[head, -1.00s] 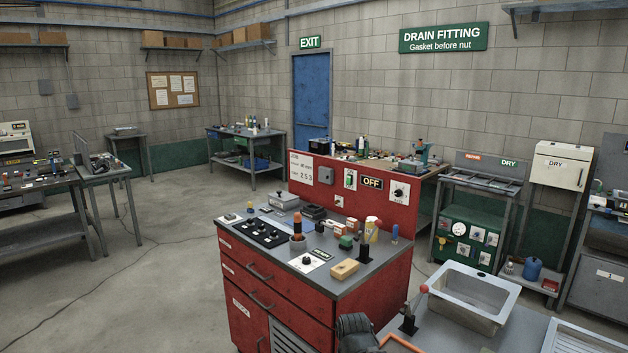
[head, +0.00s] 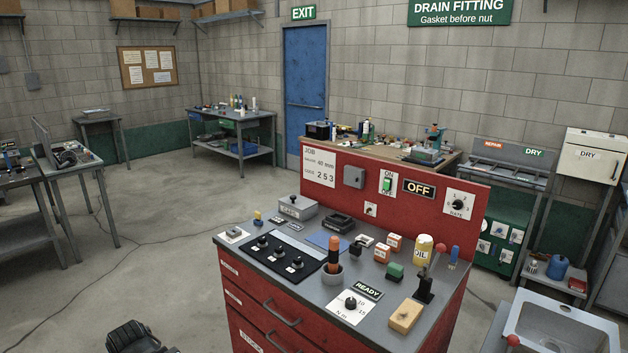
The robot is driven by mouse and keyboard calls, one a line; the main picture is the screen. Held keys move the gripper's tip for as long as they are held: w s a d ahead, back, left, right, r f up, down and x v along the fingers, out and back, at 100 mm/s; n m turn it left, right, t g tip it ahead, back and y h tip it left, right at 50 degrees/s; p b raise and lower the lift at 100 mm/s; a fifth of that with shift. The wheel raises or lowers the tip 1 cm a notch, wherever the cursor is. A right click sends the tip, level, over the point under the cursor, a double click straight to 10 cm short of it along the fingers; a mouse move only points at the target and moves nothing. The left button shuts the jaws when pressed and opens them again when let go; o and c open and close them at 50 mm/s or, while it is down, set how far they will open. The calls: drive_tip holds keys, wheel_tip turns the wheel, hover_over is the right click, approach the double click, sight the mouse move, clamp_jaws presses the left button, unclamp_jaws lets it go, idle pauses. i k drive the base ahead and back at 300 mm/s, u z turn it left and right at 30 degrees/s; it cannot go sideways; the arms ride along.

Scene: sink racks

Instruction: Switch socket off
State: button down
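The red panel (head: 335,196) stands along the back of the red bench. On it is a white plate marked ON and OFF with a green switch (head: 387,185); which way the switch is set is too small to tell. A small socket plate (head: 371,209) sits just below and left of it. A black sign (head: 419,188) to the right reads OFF. A dark ridged part, apparently the end of my arm with my gripper (head: 140,338), shows at the bottom left edge, well apart from the panel and left of the bench. Its fingertips are not visible.
A sink (head: 560,325) is at right.

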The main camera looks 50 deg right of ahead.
sight(387, 182)
drive_tip(key=i, duration=0.85)
drive_tip(key=z, duration=0.2)
